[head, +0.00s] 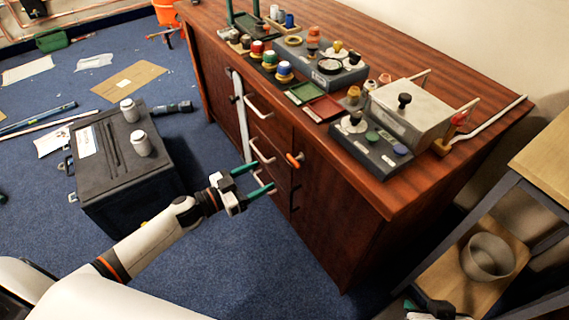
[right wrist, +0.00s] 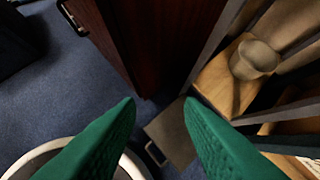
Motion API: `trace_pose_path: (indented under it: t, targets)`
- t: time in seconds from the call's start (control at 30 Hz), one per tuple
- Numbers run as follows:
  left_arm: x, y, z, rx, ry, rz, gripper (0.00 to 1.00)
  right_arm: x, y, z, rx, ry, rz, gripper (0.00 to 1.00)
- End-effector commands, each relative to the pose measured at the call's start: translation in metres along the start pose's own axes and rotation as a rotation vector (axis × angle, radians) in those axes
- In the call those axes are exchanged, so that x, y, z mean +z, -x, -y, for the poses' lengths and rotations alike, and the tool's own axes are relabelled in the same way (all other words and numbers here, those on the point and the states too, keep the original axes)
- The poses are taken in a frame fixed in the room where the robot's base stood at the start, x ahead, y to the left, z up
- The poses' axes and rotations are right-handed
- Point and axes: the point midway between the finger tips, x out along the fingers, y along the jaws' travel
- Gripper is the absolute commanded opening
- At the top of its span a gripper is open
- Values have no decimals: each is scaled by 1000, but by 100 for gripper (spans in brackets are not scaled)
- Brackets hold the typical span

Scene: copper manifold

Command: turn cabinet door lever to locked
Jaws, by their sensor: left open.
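The cabinet door lever (head: 295,159) is a small orange-tipped handle on the dark red-brown cabinet front, near the upper edge of the door. It looks roughly horizontal, but its exact angle is hard to tell. My left gripper (head: 265,178) reaches toward the cabinet front with its green fingers spread and nothing between them. It is to the left of the lever and lower in the picture, apart from it. My right gripper (right wrist: 158,103) has its green fingers apart and empty in the right wrist view, beside the cabinet's side panel and the shelf. The lever does not show in that view.
Knobs and boxes crowd the cabinet top. A black case (head: 115,160) with two white jars stands at left. A wooden shelf with a bowl (head: 487,256) stands at right.

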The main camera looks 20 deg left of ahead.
Motion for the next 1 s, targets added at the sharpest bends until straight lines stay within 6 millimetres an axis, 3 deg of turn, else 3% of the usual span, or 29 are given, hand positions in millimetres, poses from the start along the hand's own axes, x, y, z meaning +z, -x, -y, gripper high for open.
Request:
trace_pose_path:
  t: [0.2, 0.43, 0.87, 1.0]
  targets:
    - [-2, -47, -1, 1, -1, 2, 69, 33, -7, -5, 11, 4, 186, 35]
    - [-2, -81, -1, 2, 1, 0, 69, 62, -6, -9, 20, 6, 347, 35]
    - [-1, -92, -1, 3, 0, -2, 69, 73, -3, -10, 23, 7, 406, 35]
    - [-1, -92, -1, 3, 0, -2, 49, 73, -3, -10, 23, 7, 405, 35]
